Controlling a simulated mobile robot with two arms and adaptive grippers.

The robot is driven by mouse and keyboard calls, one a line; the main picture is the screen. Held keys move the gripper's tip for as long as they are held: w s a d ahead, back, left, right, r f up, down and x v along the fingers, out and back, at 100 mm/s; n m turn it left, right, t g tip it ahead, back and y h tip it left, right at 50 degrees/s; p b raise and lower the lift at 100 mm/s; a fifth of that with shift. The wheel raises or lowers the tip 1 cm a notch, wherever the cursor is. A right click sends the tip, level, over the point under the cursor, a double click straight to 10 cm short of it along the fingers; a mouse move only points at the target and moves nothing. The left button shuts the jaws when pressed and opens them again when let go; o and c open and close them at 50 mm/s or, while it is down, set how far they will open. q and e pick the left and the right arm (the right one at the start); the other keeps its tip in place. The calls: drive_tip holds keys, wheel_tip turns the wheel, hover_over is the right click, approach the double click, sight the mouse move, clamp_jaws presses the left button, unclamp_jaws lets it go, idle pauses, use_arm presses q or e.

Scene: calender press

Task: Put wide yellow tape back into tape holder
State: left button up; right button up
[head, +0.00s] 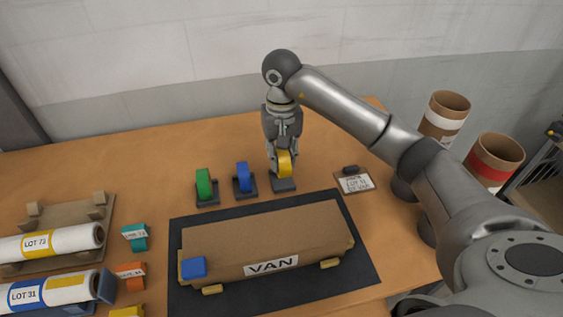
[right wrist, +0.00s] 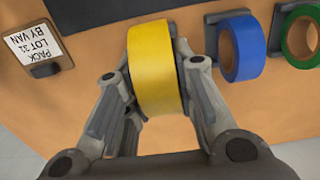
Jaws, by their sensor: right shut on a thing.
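The wide yellow tape (head: 284,163) is upright in my right gripper (head: 283,158), which points down with its fingers shut on the roll's two sides. The roll also shows large between the fingers in the right wrist view (right wrist: 153,68). A dark tape holder (head: 284,186) lies directly under the roll in the head view. I cannot tell whether the roll touches the holder or hangs just above it. The holder is mostly hidden by the roll in the right wrist view. My left gripper is not in view.
Left of it, a blue tape (head: 243,177) and a green tape (head: 204,183) stand in dark holders. A clipboard card (head: 355,181) lies to the right. A brown box labelled VAN (head: 265,240) rests on a black mat (head: 358,270) in front. Wrapped rolls (head: 50,243) lie at the left.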

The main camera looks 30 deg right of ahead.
drive_tip(key=shift+w+d+f, duration=0.35)
drive_tip(key=shift+w+f, duration=0.4)
drive_tip(key=shift+f, duration=0.1)
drive_tip(key=shift+w+d+f+p, duration=0.15)
drive_tip(key=shift+w+f+p, duration=0.15)
drive_tip(key=shift+f, duration=0.15)
drive_tip(key=shift+f+p, duration=0.65)
drive_tip(key=shift+f, duration=0.85)
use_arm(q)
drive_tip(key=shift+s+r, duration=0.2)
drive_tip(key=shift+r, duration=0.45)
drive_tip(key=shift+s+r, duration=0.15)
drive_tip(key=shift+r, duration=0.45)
use_arm(e)
drive_tip(key=shift+f, duration=0.2)
drive_tip(key=o, duration=0.9)
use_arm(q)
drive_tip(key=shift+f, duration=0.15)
